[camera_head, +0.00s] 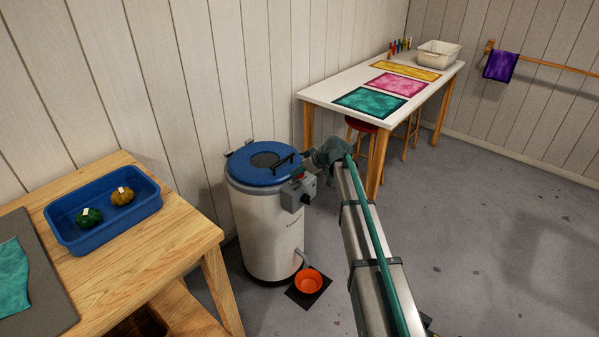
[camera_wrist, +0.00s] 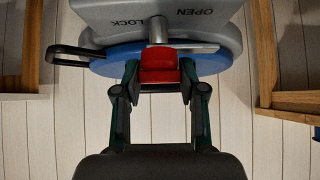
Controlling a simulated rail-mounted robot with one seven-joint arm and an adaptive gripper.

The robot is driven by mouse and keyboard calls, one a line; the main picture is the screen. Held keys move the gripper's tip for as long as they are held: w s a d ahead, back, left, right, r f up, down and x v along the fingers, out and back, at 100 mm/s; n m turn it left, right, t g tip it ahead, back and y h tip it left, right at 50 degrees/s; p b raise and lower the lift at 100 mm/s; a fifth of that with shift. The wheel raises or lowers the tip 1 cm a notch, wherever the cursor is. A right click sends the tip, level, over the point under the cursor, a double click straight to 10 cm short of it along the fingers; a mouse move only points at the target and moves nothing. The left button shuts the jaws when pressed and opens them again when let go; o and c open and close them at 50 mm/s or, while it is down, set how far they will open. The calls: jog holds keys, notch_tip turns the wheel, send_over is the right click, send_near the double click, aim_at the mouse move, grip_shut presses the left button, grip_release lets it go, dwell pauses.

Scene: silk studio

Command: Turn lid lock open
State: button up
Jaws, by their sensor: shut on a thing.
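The white drum-shaped machine (camera_head: 268,232) has a blue lid (camera_head: 262,176) with a dark round centre and a black handle (camera_head: 284,160). On its side is a grey box (camera_head: 298,190) with a small red part on top. In the wrist view the grey box (camera_wrist: 110,8) bears the words LOCK and OPEN, with a metal shaft between them. The red lid lock grip (camera_wrist: 160,68) is at the shaft's end. My gripper (camera_wrist: 160,82) is shut on this red grip, one finger at each side. In the head view the fingers are too small to make out.
A wooden table with a blue tray (camera_head: 104,215) is at the left. A white table (camera_head: 340,92) with coloured cloths and a red stool (camera_head: 360,125) stand behind my arm. Open floor lies to the right.

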jog(key=o, duration=1.2)
jog(key=shift+c, duration=0.2)
jog(key=v, duration=1.2)
